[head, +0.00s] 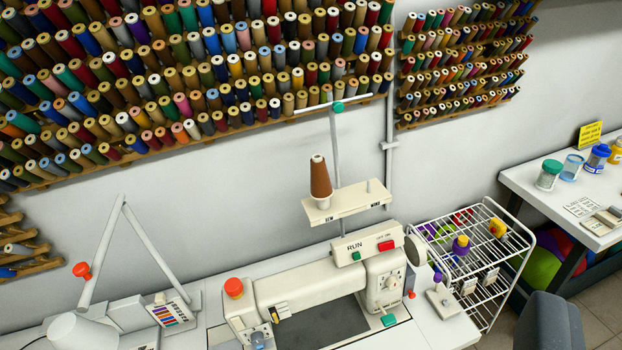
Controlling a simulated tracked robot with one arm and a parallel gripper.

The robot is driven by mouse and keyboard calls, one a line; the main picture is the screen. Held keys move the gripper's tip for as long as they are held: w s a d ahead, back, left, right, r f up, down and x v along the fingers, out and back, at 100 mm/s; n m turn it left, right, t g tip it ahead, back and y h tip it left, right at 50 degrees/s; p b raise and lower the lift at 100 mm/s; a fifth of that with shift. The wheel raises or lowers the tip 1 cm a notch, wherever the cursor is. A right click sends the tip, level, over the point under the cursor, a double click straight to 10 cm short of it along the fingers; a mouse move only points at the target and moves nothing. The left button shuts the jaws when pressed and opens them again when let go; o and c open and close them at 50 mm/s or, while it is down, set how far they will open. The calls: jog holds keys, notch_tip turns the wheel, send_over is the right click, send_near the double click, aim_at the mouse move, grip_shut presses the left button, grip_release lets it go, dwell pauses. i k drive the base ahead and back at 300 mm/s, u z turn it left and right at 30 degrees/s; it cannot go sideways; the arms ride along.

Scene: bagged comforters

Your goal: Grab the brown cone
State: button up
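The brown cone (320,178) is a tapered cone of brown thread on a pale base. It stands upright on the cream spool stand (347,203) marked SEW and WIND, above and behind the sewing machine. It is on the SEW side; a bare peg stands on the WIND side. Nothing touches the cone from the front, and its near side is fully visible. I do not see my gripper's fingers in this view.
A white sewing machine (317,292) sits below the stand. A thin pole with a crossbar (335,107) rises behind the cone. Thread racks (150,85) cover the wall. A wire rack (470,262) stands right. A dark grey rounded shape (550,322), unclear, is at bottom right.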

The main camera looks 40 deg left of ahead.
aim_at(321, 189)
jog(key=u, duration=0.15)
jog(key=i, duration=1)
jog(key=z, duration=0.1)
